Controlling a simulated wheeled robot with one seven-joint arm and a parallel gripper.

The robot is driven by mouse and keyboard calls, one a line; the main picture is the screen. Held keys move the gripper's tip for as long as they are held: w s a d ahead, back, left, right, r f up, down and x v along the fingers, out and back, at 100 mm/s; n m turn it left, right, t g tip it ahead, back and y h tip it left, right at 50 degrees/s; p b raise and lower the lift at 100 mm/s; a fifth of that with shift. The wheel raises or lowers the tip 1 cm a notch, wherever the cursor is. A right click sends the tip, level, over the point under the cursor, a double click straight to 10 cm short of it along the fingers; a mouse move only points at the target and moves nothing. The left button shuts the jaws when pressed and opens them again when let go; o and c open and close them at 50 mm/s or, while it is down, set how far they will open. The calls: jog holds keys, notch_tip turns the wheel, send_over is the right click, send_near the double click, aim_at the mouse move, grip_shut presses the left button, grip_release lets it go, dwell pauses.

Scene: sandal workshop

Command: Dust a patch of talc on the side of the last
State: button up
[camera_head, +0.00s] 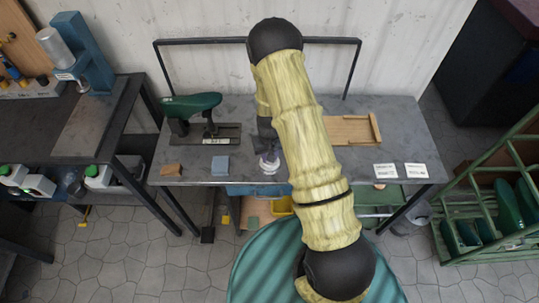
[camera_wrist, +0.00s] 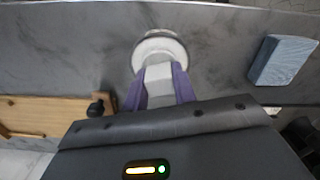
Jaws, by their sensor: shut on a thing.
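The last (camera_head: 192,105) is green and lies on its side along a dark stand (camera_head: 228,132) at the back left of the grey bench. My gripper (camera_head: 267,145), with purple fingers in the wrist view (camera_wrist: 160,85), is pointed down over the front middle of the bench, right of the last and apart from it. It is shut on the pale grey handle (camera_wrist: 159,74) of a white round thing (camera_wrist: 160,46), likely the talc puff. The white round thing also shows in the head view (camera_head: 269,163), at bench level. I cannot tell whether it touches the bench or sits in a dish.
A brown block (camera_head: 171,169) and a blue-grey block (camera_head: 220,165) lie at the bench's front left. A wooden tray (camera_head: 350,131) and two white cards (camera_head: 386,170) are on the right. A dark rail (camera_head: 205,41) stands behind. Bench (camera_head: 250,113) surface between last and gripper is mostly clear.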

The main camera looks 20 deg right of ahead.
jog(key=shift+r+p, duration=2.5)
jog(key=shift+r, duration=1)
jog(key=shift+s+f, duration=0.25)
jog(key=shift+s, duration=0.25)
jog(key=shift+a, duration=0.1)
